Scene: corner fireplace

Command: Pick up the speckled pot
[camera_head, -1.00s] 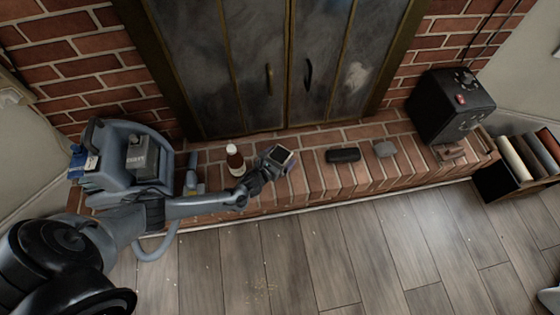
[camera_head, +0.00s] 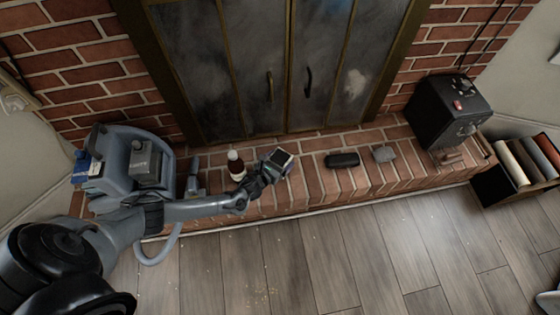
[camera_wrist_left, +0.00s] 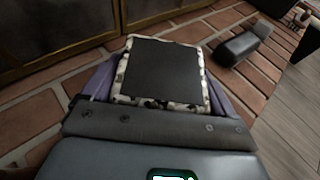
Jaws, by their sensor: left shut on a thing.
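The speckled pot (camera_wrist_left: 165,75) is square, with a black-and-white speckled rim around a flat dark top. It is between the purple-sided fingers of my left gripper (camera_head: 277,162), which is shut on it. In the head view the pot (camera_head: 282,157) shows small at the gripper's end, above the brick hearth. I cannot tell whether its bottom touches the bricks; the gripper hides its lower part. My right gripper is not in view.
A dark case (camera_head: 342,159) and a grey object (camera_head: 384,153) lie to the right on the brick hearth (camera_head: 320,185). A black box (camera_head: 450,108) stands farther right. A blue-grey machine (camera_head: 130,165) is at left.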

